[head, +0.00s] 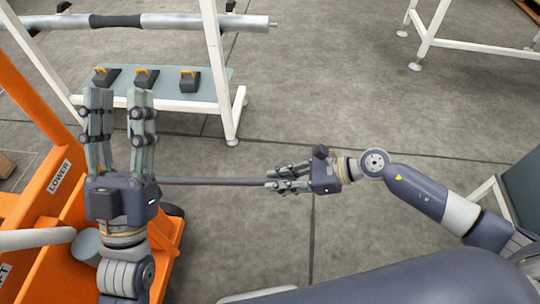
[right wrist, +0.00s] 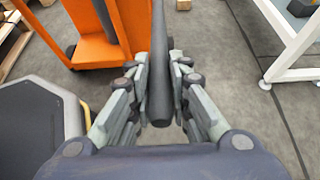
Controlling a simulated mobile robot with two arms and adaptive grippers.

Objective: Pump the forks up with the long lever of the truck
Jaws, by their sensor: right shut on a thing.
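The orange truck (head: 50,200) stands at the left of the head view, with a label reading LOWER. Its long dark lever (head: 215,182) reaches out to the right, roughly level in the picture. My right gripper (head: 270,181) is shut on the lever near its free end. In the right wrist view the lever (right wrist: 160,75) runs between both fingers, and the orange truck (right wrist: 105,30) is behind it. My left gripper (head: 117,98) is open and empty, its fingers pointing up the picture, above the truck. It hides part of the truck and the lever's root. The forks are not clearly visible.
A white-framed rack (head: 225,85) holds a long grey roller (head: 190,21) at the back left. Another white frame (head: 470,45) stands at the back right. The grey floor (head: 330,100) between them is clear.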

